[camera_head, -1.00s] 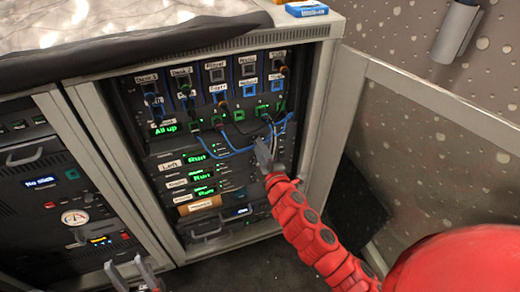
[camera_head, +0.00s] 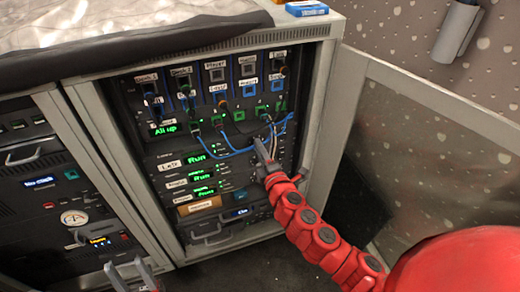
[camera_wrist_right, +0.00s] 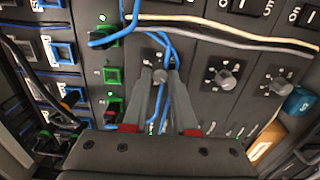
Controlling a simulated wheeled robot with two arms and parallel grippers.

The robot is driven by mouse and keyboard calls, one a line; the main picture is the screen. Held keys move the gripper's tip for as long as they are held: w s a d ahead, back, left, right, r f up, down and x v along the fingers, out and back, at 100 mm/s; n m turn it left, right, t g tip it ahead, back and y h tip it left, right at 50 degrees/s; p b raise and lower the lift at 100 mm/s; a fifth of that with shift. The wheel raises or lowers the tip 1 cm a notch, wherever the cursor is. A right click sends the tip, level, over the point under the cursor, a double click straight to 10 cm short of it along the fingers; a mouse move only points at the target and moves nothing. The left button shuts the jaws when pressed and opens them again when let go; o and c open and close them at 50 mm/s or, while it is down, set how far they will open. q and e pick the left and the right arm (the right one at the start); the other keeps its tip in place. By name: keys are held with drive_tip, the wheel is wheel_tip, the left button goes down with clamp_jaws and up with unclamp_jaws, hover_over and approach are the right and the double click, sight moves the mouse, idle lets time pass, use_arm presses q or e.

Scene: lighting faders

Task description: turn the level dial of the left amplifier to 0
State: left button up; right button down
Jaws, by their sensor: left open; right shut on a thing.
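The left amplifier (camera_head: 198,157) is the top of three stacked units in the open rack, with a "Left" label and a green "Run" display. My right gripper (camera_head: 261,147) is at the right end of its front, in front of the panel. In the right wrist view its two fingers (camera_wrist_right: 160,72) close around the small level dial, which is mostly hidden between them. The dial's pointer and reading cannot be made out. My left gripper (camera_head: 127,271) is open and empty at the bottom of the head view, away from the rack.
Blue and white cables (camera_head: 240,150) hang across the panel and pass close to my right fingers. Two other dials, a middle one (camera_wrist_right: 225,78) and a far one (camera_wrist_right: 278,86), stand beside it. The open rack door (camera_head: 430,130) stands to the right.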

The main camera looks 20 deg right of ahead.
drive_tip(key=c, duration=0.7)
unclamp_jaws()
drive_tip(key=s+p, duration=0.3)
drive_tip(key=s, duration=1.4)
drive_tip(key=shift+s+d, duration=0.2)
drive_tip(key=shift+d, duration=0.05)
